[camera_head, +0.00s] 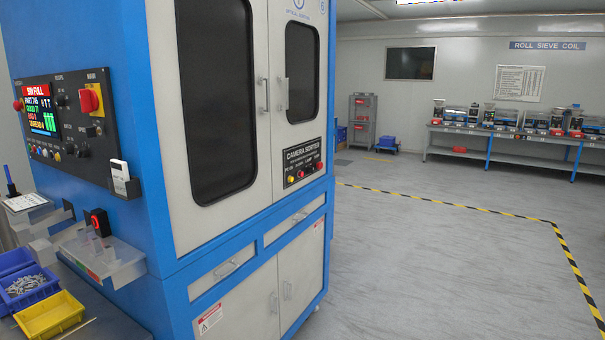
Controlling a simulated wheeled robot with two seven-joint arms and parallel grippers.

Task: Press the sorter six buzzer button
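The sorter (222,243) is a large blue and white cabinet filling the left half of the head view. A circled mark like a 6 sits at its upper right door. Its black control panel (75,135) on the left face carries a lit screen (40,110), a red knob on a yellow plate (91,100) and several small buttons and knobs. Their labels are too small to read surely, so I cannot tell which is the buzzer button. A second small panel (303,163) reading CAMERA SORTER is on the front. Neither gripper is in view.
Clear trays (120,262) stick out below the control panel. A yellow bin (50,315) and blue bins (30,287) with small metal parts sit at lower left. Open grey floor (430,260) with striped tape lies right. A long bench (500,137) stands at the back.

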